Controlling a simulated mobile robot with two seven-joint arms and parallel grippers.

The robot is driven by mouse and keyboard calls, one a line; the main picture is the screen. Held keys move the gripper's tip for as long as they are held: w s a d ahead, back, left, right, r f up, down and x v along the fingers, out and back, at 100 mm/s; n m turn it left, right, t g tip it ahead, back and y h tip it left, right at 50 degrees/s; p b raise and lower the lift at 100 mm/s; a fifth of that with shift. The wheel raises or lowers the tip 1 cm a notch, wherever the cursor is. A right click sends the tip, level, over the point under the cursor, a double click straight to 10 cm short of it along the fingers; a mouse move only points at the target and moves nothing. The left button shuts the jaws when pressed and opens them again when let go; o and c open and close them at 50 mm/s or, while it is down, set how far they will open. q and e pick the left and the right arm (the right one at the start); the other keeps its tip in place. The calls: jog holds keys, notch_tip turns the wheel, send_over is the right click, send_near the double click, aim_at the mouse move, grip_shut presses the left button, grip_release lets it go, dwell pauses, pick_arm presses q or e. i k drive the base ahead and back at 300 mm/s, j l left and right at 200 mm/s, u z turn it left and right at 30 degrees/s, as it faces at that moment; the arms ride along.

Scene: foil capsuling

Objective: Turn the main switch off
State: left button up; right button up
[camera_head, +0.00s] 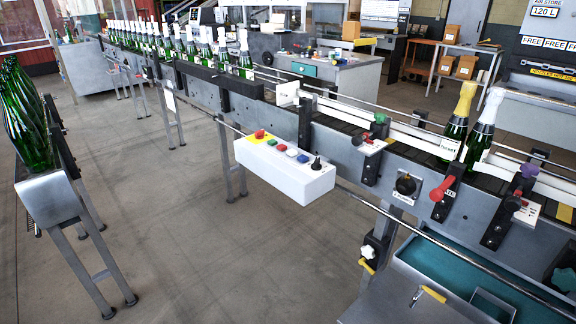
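A white control box (285,168) is mounted on the front of the conveyor. Its top carries a red mushroom button (259,134) on yellow, several coloured push buttons and a black selector (316,163) at its right end. Further right, a black rotary knob (407,185) on a pale plate sits on the conveyor's side. Next to it is a red lever handle (441,189). I cannot read which of these is labelled as the main switch. Neither gripper is in view.
Green bottles with white caps stand on the conveyor (345,128), one with a yellow cap (455,124) at the right. A bottle rack (48,199) stands at the left. A teal-lined tray (455,270) is at the lower right. The floor (190,235) before the control box is clear.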

aim_at(259, 134)
jog(key=i+j+z, duration=0.1)
jog(key=i+j, duration=0.55)
jog(key=j, duration=0.2)
jog(key=i+j+z, duration=0.15)
jog(key=i+j, duration=0.5)
jog(key=j, duration=0.25)
jog(key=z, duration=0.05)
